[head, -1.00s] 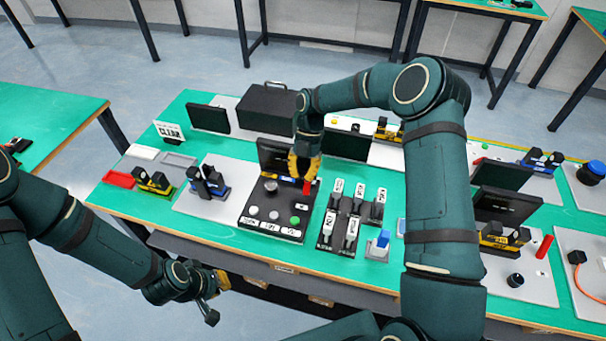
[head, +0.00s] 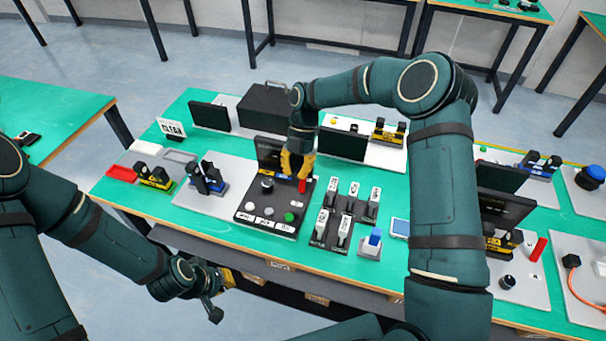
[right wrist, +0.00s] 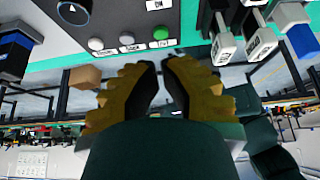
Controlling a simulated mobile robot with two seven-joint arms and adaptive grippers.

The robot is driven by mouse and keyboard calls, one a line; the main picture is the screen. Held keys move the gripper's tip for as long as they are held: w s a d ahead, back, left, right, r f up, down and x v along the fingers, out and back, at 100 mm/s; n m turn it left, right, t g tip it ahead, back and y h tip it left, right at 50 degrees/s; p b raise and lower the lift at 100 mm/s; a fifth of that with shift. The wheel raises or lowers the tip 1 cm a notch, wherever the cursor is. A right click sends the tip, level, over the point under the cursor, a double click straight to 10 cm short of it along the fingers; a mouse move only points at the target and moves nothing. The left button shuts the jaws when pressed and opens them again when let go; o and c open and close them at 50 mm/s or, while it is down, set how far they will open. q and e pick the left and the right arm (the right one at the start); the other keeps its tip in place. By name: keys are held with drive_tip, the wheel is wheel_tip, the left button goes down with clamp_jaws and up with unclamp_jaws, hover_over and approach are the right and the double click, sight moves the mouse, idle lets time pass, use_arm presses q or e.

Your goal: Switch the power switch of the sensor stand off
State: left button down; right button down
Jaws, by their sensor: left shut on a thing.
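My right gripper (head: 297,173) is over the dark control panel (head: 243,214), pointing down beside a small red part (head: 303,187); contact is unclear. In the right wrist view its yellow fingers (right wrist: 163,66) are parted with nothing visible between them. That view also shows the panel (right wrist: 115,22) with a knob, an "ON" label and a green button (right wrist: 160,33). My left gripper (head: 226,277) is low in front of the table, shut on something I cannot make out. Small stands with paired black posts, one yellow-based (head: 155,183), one blue-based (head: 206,183), stand left. I cannot tell which is the sensor stand.
Labelled switch blocks (head: 343,232) and a blue-topped block (head: 374,239) stand right of the panel. A black case (head: 266,106) and dark screens (head: 342,144) stand behind. My right arm hides part of the table.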

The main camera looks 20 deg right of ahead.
drive_tip(key=w+d+r, duration=0.2)
drive_tip(key=w+r, duration=0.3)
drive_tip(key=r, duration=0.1)
drive_tip(key=shift+d, duration=0.35)
